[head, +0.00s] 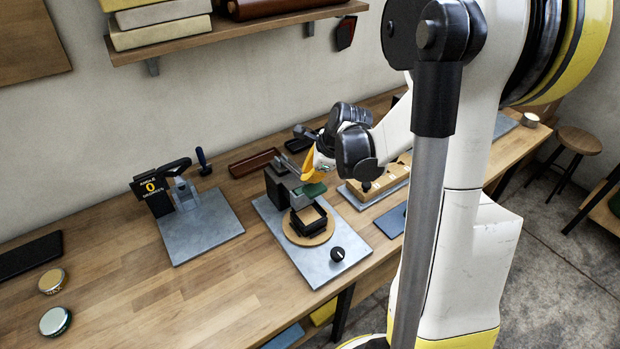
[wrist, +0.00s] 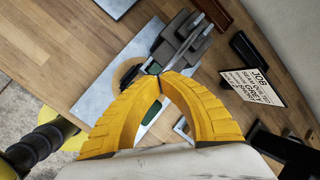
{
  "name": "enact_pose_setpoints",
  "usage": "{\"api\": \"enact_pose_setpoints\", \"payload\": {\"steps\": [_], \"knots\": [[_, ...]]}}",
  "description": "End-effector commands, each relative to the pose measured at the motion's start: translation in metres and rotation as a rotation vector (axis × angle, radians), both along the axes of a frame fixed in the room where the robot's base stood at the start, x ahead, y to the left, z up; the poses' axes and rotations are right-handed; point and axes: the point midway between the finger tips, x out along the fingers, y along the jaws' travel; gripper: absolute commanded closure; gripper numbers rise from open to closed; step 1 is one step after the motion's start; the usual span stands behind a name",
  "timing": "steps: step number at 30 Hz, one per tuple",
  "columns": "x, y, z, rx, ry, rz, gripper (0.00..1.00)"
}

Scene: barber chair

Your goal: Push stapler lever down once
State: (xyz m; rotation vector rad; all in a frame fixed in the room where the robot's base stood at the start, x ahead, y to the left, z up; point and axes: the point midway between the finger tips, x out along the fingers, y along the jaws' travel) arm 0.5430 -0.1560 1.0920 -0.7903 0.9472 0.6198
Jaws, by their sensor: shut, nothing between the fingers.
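The device under my gripper, which looks like the stapler (head: 278,186), has a dark upright housing, grey lever bars (head: 290,168) and a green part (head: 312,190). It stands on a grey metal plate (head: 335,272) with a round wooden disc and a black square frame. My gripper (head: 308,172) is above the green part, its yellow fingers close to the lever bars. In the wrist view its fingertips (wrist: 162,76) meet, shut and empty, beside the dark grey lever bars (wrist: 185,40). I cannot tell whether they touch the lever. The fingers hide part of the green piece.
Left is another plate with a black-armed device (head: 180,185) and a sign. Right is a plate with a wooden block (head: 385,180). A brown tray (head: 254,162) lies behind. A job card (wrist: 252,85) stands near the wall. The bench's front left is mostly clear.

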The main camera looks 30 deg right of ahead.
Motion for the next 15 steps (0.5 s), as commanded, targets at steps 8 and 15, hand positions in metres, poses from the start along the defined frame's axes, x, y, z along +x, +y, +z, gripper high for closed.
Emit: {"api": "enact_pose_setpoints", "payload": {"steps": [8,15], "knots": [[0.002,0.000,0.017,0.000,0.001,0.000,1.00],[0.003,0.000,0.017,0.000,0.000,0.000,1.00]]}}
